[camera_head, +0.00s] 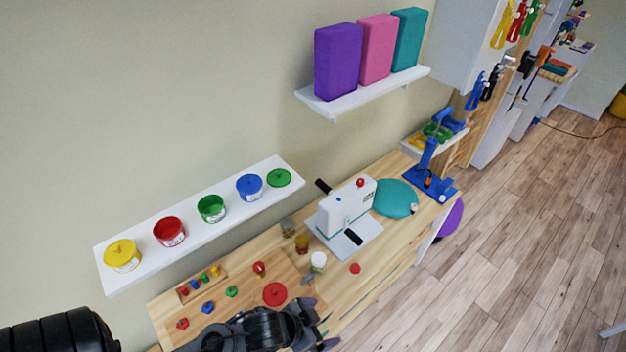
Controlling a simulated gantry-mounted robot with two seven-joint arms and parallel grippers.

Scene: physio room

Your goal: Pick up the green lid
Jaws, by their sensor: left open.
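The green lid (279,178) is a flat round disc with a small knob. It lies at the right end of the white wall shelf (283,162), beside the blue tub (249,187). The green tub (211,208) stands on the same shelf, left of the blue tub, and looks uncovered. My left gripper (321,322) is low in the view, over the front of the wooden table (345,290). It is open, seems empty, and is well below and apart from the green lid. My right gripper is not in view.
A red tub (168,232) and a yellow tub (122,255) share the shelf. On the table are a red lid (275,294), small colored pieces, a white press-like device (346,212) and a teal disc (395,198). A higher shelf (362,96) holds three colored blocks.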

